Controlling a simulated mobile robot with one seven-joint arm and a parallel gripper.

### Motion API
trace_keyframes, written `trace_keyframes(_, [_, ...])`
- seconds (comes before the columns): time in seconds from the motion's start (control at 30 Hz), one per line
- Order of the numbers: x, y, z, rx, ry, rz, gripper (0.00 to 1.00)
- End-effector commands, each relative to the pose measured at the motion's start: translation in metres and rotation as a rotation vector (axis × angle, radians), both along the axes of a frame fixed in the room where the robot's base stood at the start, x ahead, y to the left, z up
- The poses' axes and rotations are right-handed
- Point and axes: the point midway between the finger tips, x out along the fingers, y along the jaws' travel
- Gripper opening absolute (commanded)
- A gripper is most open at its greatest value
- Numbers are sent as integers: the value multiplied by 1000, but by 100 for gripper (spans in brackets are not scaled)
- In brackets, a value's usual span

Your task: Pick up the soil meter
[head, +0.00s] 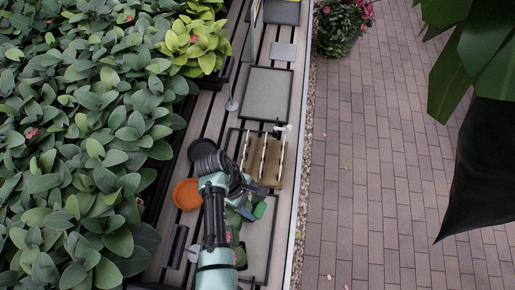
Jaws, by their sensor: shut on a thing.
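My arm reaches up from the bottom over the slatted bench (208,108). My gripper (246,191) is at its far end, seen from above and mostly hidden by my own wrist. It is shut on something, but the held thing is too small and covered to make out. A small green thing (260,210) shows right beside the gripper; I cannot tell whether it is the soil meter or whether it is held. No soil meter can be made out for sure elsewhere.
A wooden rack (275,172) with white-edged slats stands just right of the gripper. An orange saucer (187,194) lies left of my arm. A grey tray (268,94) lies farther up the bench. Dense leafy plants (75,130) fill the left; brick paving (380,170) lies right.

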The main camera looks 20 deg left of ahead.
Motion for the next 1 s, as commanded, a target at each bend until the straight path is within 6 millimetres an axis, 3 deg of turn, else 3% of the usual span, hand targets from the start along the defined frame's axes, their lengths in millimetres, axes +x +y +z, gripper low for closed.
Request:
trace_keyframes(0.03, [0,0,0,0,0,0,10])
trace_keyframes(0.1, [0,0,0,0,0,0,0])
trace_keyframes(0.57, [1,1,4,2,-3,1,0])
trace_keyframes(1.0, [1,0,49,2,-3,-1,0])
